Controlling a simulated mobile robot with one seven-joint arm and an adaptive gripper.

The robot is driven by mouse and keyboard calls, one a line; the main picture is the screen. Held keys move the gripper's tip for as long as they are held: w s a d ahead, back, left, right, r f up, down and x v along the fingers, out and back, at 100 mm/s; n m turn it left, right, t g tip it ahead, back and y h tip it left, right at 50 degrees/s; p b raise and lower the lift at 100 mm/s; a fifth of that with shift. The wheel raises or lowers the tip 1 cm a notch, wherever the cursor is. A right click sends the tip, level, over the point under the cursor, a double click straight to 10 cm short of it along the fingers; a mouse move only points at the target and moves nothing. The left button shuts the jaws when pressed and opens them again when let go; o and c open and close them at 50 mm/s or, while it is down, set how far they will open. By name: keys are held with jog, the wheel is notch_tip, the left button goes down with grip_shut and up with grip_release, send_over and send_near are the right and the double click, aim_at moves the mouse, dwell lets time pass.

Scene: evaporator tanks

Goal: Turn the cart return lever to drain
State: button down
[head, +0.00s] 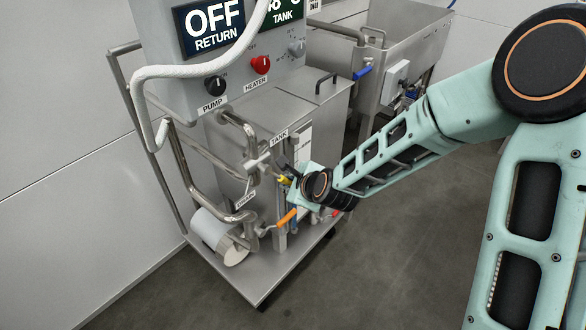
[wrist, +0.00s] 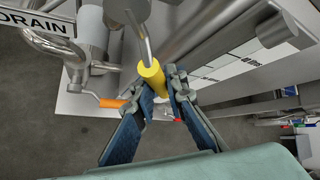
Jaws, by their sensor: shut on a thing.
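The cart return lever has a yellow handle (wrist: 152,76) on a bent metal rod, seen in the wrist view. My gripper (wrist: 171,82) is shut on this handle, with a blue-grey finger on either side. In the head view only a small yellow bit (head: 284,180) shows beside my gripper (head: 290,182), at the front of the cart by the valve pipes. My wrist hides most of the lever there. A DRAIN label (wrist: 36,28) is on the pipe at the upper left of the wrist view.
An orange-handled lever (head: 287,217) sits below, also visible in the wrist view (wrist: 114,103). The cart's panel (head: 206,45) reads OFF RETURN, above a red heater knob (head: 261,64). A white hose (head: 190,71) loops left. Another steel tank (head: 415,45) stands behind. Open floor lies right.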

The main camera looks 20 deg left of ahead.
jog(key=shift+s+a+f+m+g+y+p, duration=0.25)
jog(key=shift+s+a+m+g+y+p, duration=0.2)
jog(key=shift+s+g+p, duration=0.5)
jog(key=shift+s+a+f+m+g+y+p, duration=0.25)
jog(key=shift+s+m+g+p, duration=0.3)
jog(key=shift+s+g+p, duration=0.3)
jog(key=shift+s+a+f+m+g+y+p, duration=0.3)
jog(key=shift+s+a+m+g+p, duration=0.2)
jog(key=shift+s+g+p, duration=0.45)
jog(key=c, duration=1.9)
grip_release()
jog(key=shift+f, duration=0.1)
jog(key=shift+c, duration=0.2)
jog(key=v, duration=1.2)
jog(key=shift+w+d+f, duration=0.1)
